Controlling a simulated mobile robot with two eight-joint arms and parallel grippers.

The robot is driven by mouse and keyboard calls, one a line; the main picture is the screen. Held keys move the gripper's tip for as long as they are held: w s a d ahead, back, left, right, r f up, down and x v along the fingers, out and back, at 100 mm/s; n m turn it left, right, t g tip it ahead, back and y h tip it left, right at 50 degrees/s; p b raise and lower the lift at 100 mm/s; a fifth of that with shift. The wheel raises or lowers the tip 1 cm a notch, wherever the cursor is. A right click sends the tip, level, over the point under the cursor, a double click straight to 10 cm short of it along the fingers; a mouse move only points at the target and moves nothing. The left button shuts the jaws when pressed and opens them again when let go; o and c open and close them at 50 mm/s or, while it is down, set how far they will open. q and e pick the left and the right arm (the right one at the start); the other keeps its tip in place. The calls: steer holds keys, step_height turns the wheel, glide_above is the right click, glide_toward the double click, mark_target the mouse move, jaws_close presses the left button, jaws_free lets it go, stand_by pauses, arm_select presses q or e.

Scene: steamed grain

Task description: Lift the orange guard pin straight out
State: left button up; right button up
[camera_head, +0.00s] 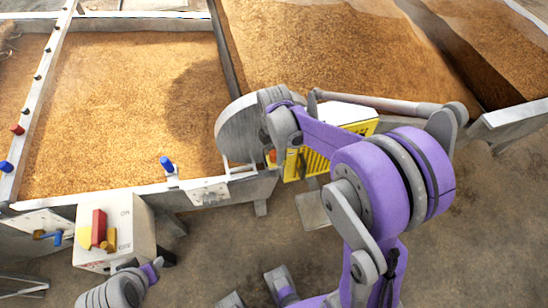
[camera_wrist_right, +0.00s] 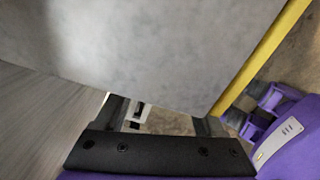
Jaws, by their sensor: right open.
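A small orange-red piece (camera_head: 272,156) shows beside the yellow slatted box (camera_head: 305,163). It may be the orange guard pin, but my right arm covers much of that spot. My right gripper (camera_wrist_right: 162,114) is open in the right wrist view, its two dark fingers apart with nothing gripped. A large grey panel with a yellow edge (camera_wrist_right: 190,55) fills the view just beyond the fingers. No orange pin shows there. In the head view the right gripper's fingers are hidden behind my arm. Only part of my left arm shows at bottom left, without its gripper.
A grain-filled bed (camera_head: 120,110) lies at left, with a blue knob (camera_head: 166,163) on its front rail. A white control box (camera_head: 128,232) with a red block (camera_head: 99,227) stands at lower left. More grain beds (camera_head: 330,50) lie behind. Bare floor (camera_head: 215,255) shows in front.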

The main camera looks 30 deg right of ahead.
steer(key=shift+f, duration=0.25)
jaws_close()
steer(key=shift+r, duration=0.15)
step_height(320, 180, up, 18)
steer(key=p, duration=0.2)
stand_by(0.6)
